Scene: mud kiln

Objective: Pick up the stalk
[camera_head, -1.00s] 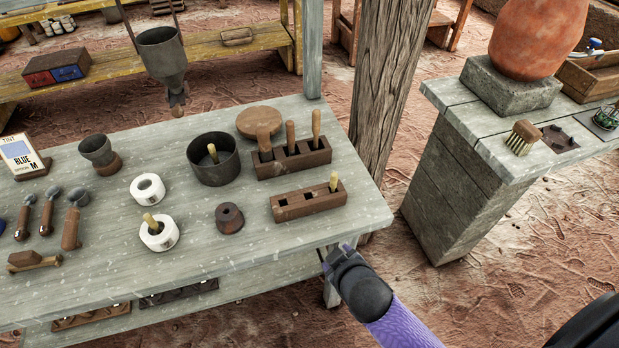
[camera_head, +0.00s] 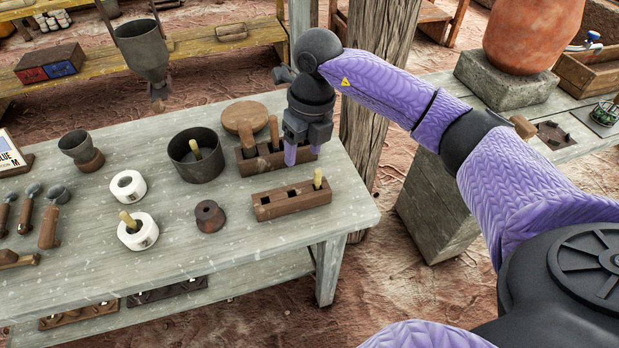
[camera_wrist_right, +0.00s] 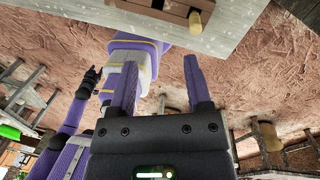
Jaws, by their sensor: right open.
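Pale yellow stalks stand in several places in the head view: one in the front wooden block (camera_head: 280,208), at its right end (camera_head: 318,178), one in the dark pot (camera_head: 196,149), one in a white roll (camera_head: 128,220). A browner one (camera_head: 274,131) stands in the rear block (camera_head: 246,165). My right gripper (camera_head: 302,155) is open and empty, pointing down in front of the rear block's right part, which it hides. Its spread fingers (camera_wrist_right: 159,62) show in the wrist view, with a stalk (camera_wrist_right: 197,20) beyond. My left gripper (camera_wrist_right: 92,80) appears small there; its jaws are unclear.
The grey table (camera_head: 265,240) also holds a second white roll (camera_head: 126,186), a brown holed piece (camera_head: 209,216), a round wooden disc (camera_head: 243,116) and a cup (camera_head: 80,148). A wooden post (camera_head: 368,120) stands close behind my right gripper. The table's front right is clear.

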